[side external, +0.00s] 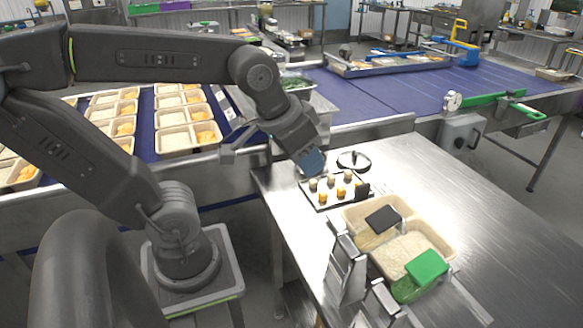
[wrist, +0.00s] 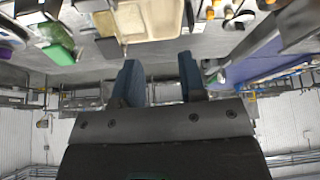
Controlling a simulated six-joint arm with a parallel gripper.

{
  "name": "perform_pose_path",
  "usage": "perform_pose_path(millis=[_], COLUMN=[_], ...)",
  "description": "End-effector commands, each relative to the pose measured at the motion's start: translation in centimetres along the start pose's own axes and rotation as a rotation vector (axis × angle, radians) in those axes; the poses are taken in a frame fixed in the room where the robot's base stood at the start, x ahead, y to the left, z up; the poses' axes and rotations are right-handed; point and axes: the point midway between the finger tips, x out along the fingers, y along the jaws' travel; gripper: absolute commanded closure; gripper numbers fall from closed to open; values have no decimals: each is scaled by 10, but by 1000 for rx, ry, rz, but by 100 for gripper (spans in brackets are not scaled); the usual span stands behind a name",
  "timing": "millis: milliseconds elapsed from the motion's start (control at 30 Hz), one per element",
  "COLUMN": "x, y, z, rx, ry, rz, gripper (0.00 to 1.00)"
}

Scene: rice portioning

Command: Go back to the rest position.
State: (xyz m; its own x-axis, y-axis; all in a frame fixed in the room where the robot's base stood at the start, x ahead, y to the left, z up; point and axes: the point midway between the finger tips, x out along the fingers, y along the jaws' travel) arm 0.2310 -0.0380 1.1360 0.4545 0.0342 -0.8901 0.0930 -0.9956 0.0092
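My gripper (side external: 312,163) is above the steel table, just behind the small black tray, with its blue fingers pointing down. In the wrist view, the two blue fingers of my gripper (wrist: 160,75) stand well apart with nothing between them. A beige tray with compartments (side external: 447,247) sits at the front of the table, holding rice. A black block (side external: 382,219) and a green block (side external: 427,266) rest at it. The beige tray also shows at the top of the wrist view (wrist: 150,18), where the green block (wrist: 58,54) is at the left.
The small black tray (side external: 322,206) holds several small rolled pieces. A round black-rimmed item (side external: 353,161) lies behind it. Upright grey metal parts (side external: 348,270) stand at the front table edge. The blue conveyor (side external: 400,92) runs behind. The table's right side is clear.

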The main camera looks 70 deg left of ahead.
Motion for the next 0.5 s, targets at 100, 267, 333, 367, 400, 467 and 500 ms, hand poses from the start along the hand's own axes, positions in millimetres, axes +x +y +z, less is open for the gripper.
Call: perform_pose_path(millis=[100, 267, 333, 367, 400, 467, 500], x=[-2, -1, -1, -1, -1, -1, -1], y=[6, 8, 8, 8, 8, 8, 8], z=[23, 32, 32, 32, 32, 31, 31], rx=[64, 90, 90, 90, 90, 89, 89], ry=[16, 18, 18, 18, 18, 18, 18], rz=[26, 37, 37, 36, 36, 36, 36], gripper=[62, 62, 62, 62, 62, 62, 62])
